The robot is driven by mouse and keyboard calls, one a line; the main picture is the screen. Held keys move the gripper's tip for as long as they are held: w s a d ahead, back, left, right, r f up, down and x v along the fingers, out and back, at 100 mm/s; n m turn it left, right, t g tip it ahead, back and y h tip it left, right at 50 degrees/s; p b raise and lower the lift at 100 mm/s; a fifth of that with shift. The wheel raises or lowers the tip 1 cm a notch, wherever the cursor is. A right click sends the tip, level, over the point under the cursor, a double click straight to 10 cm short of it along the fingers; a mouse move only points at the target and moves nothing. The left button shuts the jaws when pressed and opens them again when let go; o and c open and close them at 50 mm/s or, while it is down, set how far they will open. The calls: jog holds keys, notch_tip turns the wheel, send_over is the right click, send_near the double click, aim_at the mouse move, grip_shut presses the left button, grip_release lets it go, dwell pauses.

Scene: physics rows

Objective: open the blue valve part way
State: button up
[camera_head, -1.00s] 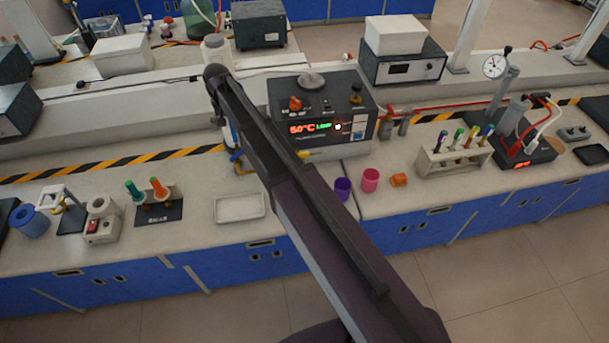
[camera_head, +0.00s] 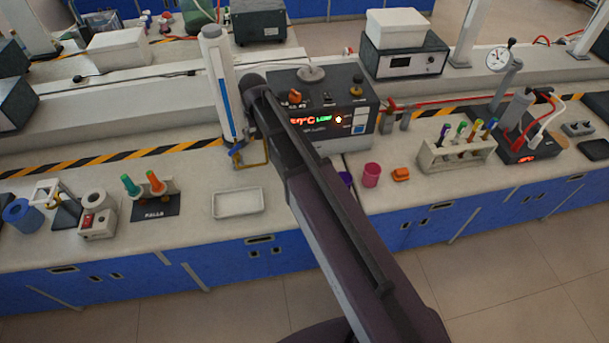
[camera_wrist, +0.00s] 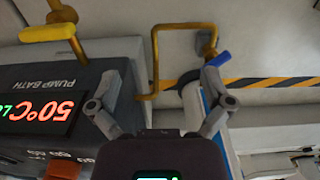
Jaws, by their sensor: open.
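The blue valve handle (camera_wrist: 218,59) sits on a brass pipe fitting (camera_wrist: 204,40) in the wrist view. It lies beyond and just right of the tip of my gripper's right finger. In the head view the blue handle (camera_head: 236,150) is small, at the foot of a tall white column with a blue stripe (camera_head: 222,85). My gripper (camera_wrist: 162,82) is open, its two grey fingers spread wide with nothing between them. I see no contact with the handle.
A yellow lever (camera_wrist: 47,33) is at upper left in the wrist view, beside the pump bath (camera_wrist: 75,90). A bent brass pipe (camera_wrist: 155,60) stands between it and the blue handle. A white tray (camera_head: 238,203) and a pink cup (camera_head: 371,175) are on the bench.

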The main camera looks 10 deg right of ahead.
jog(key=s+d+f+b, duration=0.2)
jog(key=s+d, duration=0.3)
jog(key=s, duration=0.2)
jog(key=s+d+f+b, duration=0.2)
jog(key=s+d+f, duration=0.1)
jog(key=s+d, duration=0.3)
jog(key=shift+s+b, duration=0.35)
